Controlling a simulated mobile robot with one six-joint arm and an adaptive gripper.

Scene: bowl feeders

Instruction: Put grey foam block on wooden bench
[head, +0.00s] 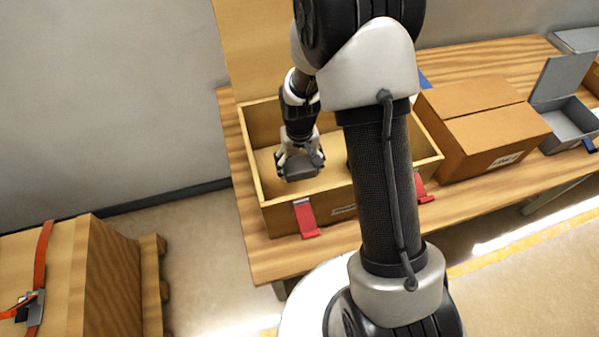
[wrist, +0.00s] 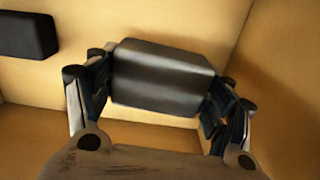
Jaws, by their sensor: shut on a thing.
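The grey foam block (wrist: 160,78) is between the two fingers of my gripper (wrist: 160,90), which is shut on it. In the head view the block (head: 301,172) shows under my gripper (head: 300,162), inside an open wooden box (head: 283,215) with red latches. Whether the block touches the box floor I cannot tell. The box stands on the wooden bench (head: 283,258), whose bare top shows along its front and left edges. My arm hides part of the box and bench.
A dark block (wrist: 28,35) lies in the wooden box in the wrist view. A closed cardboard box (head: 480,125) and an open grey case (head: 566,120) stand to the right on the bench. The box's raised lid (head: 250,50) is behind. A strapped crate (head: 85,275) is at lower left.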

